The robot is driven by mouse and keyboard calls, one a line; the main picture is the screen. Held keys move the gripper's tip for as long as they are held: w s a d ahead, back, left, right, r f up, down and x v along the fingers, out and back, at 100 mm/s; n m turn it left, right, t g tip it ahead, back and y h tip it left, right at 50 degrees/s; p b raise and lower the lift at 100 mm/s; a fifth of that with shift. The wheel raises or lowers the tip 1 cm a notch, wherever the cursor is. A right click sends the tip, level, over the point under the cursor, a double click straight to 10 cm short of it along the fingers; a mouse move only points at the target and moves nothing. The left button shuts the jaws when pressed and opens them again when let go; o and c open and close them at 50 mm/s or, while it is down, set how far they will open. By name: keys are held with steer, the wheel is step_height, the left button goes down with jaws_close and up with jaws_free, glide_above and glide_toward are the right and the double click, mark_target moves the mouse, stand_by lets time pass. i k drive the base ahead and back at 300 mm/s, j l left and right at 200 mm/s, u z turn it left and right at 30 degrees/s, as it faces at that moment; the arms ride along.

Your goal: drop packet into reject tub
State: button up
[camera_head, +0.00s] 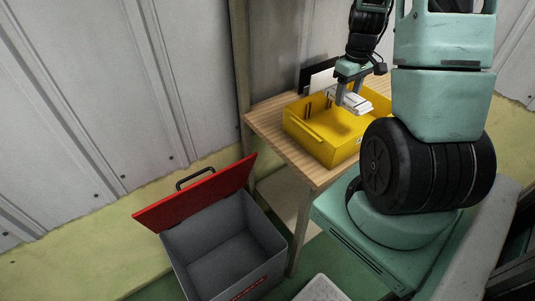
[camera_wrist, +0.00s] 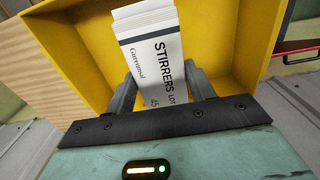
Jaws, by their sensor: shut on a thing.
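My gripper (camera_head: 345,96) is shut on a white packet (camera_head: 355,104) above the yellow bin on the wooden table. In the wrist view the packet (camera_wrist: 152,62) reads "STIRRERS" and sits between the two grey fingers of my gripper (camera_wrist: 160,95). The packet looks like a stack of flat white sleeves. The reject tub (camera_head: 203,240) is a grey box on the floor at the lower left, with its red lid (camera_head: 196,196) tilted open at the back. I see bare grey inside the tub.
The yellow bin (camera_head: 318,145) stands on the wooden table (camera_head: 268,128), its walls around and below the packet. Dark and white upright panels (camera_head: 322,80) stand behind it. The table edge and leg lie between bin and tub. The space above the tub is clear.

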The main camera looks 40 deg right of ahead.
mark_target(236, 271)
steer(key=k+j, duration=0.75)
steer(key=j, duration=0.2)
